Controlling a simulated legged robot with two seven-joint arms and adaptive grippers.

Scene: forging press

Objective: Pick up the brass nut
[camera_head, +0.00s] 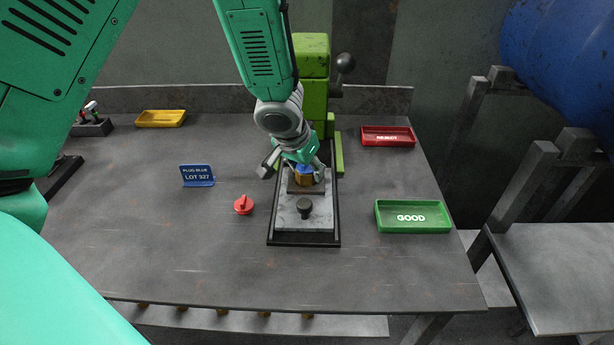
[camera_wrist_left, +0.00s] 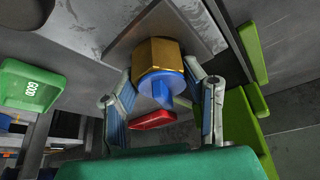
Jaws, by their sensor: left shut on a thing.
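The brass nut (camera_head: 304,180) is a gold-coloured hexagonal piece over a dark square block on the press base. It also shows in the wrist view (camera_wrist_left: 158,54), with a blue plug (camera_wrist_left: 160,88) at its near end. My left gripper (camera_head: 297,168) reaches down from above, its fingers on either side of the nut. I cannot tell whether the nut touches the block. My right gripper is not in view.
The green press (camera_head: 312,62) stands behind the nut, with a dark knob (camera_head: 304,207) in front. A red knob piece (camera_head: 243,204) and a blue lot sign (camera_head: 197,175) stand left. A green GOOD tray (camera_head: 412,216), red tray (camera_head: 388,136) and yellow tray (camera_head: 160,118) surround clear table areas.

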